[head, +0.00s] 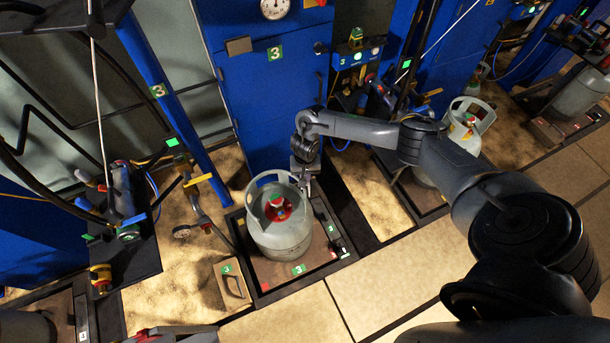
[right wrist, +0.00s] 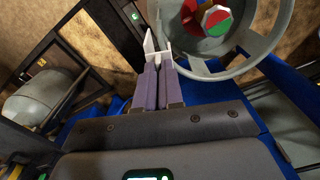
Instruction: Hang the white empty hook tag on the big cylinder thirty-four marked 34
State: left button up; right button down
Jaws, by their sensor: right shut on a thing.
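My right gripper (head: 305,183) reaches down beside the collar of a big grey-white cylinder (head: 282,238) in the head view. In the right wrist view its purple fingers (right wrist: 158,80) are shut on a small white hook tag (right wrist: 154,46). The tag sticks up beyond the fingertips, next to the cylinder's collar ring (right wrist: 270,62); I cannot tell whether they touch. A red and green valve (right wrist: 216,20) sits inside the collar. No number 34 is readable on the cylinder. My left gripper is not in view.
The cylinder stands on a scale platform (head: 272,277) with a green 3 label, in front of a blue cabinet (head: 268,100). A small box with a handle (head: 233,284) lies to its left. Another cylinder (head: 466,128) stands further right. Open tiled floor (head: 375,300) lies at the front.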

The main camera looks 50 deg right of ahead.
jog(key=shift+r+p, duration=0.15)
jog(key=shift+p, duration=0.15)
jog(key=shift+f+b, duration=1)
jog(key=shift+f, duration=1.4)
jog(key=shift+p, duration=0.4)
jog(key=shift+p, duration=0.45)
